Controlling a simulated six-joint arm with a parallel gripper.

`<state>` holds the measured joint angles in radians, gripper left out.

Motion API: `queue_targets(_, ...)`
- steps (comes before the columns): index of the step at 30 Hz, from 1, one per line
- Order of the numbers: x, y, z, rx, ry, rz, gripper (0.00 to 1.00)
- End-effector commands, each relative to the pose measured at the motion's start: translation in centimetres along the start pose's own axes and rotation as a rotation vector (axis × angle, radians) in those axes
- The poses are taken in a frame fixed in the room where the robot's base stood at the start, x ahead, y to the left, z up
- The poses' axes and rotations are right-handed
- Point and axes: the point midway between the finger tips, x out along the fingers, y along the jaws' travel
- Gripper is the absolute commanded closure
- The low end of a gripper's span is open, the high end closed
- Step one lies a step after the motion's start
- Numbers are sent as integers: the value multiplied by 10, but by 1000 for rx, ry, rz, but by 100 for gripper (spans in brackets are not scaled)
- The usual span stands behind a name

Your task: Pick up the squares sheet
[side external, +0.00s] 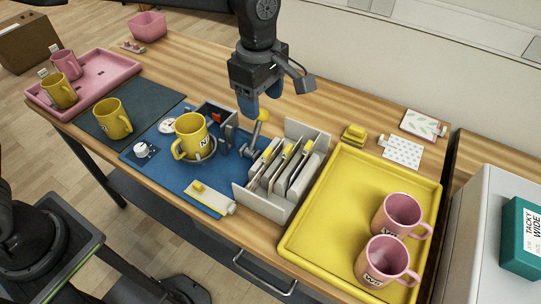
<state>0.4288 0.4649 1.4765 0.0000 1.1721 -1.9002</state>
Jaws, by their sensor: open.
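A rack (250,203) stands mid-table with several upright sheets (278,160) bearing yellow tabs, their faces mostly hidden edge-on. Two patterned sheets lie flat at the back right: a white one with small grey marks (402,153) and one with a leaf print (420,124). I cannot tell which sheet is the squares sheet. My gripper (260,100) points down with blue fingertips, open and empty, above and behind the press and rack.
A yellow mug (190,136) sits in the press on a blue mat (172,182). A yellow tray (327,208) holds two pink mugs (388,262). A pink tray (96,83) holds mugs at left. A yellow block (354,135) lies near the flat sheets.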

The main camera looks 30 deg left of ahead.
Motion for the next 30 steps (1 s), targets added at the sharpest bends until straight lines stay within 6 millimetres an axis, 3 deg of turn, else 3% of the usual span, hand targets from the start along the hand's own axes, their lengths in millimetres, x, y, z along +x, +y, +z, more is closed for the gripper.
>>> queue_targets(6, 23, 7, 16, -99, 11, -28, 38)
queue_targets(18, 92, 5, 15, -101, 12, -30, 38)
queue_targets(26, 110, 3, 13, -100, 12, -29, 38)
queue_targets(30, 130, -2, 10, -100, 12, -30, 38)
